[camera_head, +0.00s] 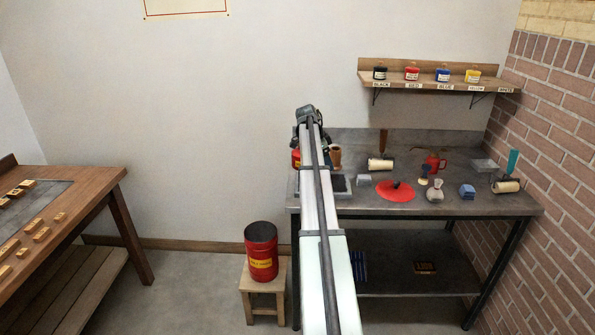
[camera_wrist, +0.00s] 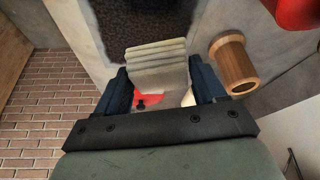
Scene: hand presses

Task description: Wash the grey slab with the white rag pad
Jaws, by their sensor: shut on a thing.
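My gripper (camera_wrist: 161,82) is shut on the white rag pad (camera_wrist: 157,55), a pale, layered pad held between its two dark blue fingers. The grey slab (camera_wrist: 84,18) lies just beyond the pad in the wrist view, with a wide black patch (camera_wrist: 140,22) over its face. The pad's far edge overlaps the black patch in the picture; I cannot tell whether it touches the slab. In the head view the black patch (camera_head: 341,184) shows partly beside my arm, which hides the rest of the slab, and the gripper's fingers and the pad are hidden.
A brown cup (camera_wrist: 229,64) stands close right of my gripper. A red can (camera_head: 296,158) is at the bench's left end. A red drum (camera_head: 261,252) stands on a stool.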

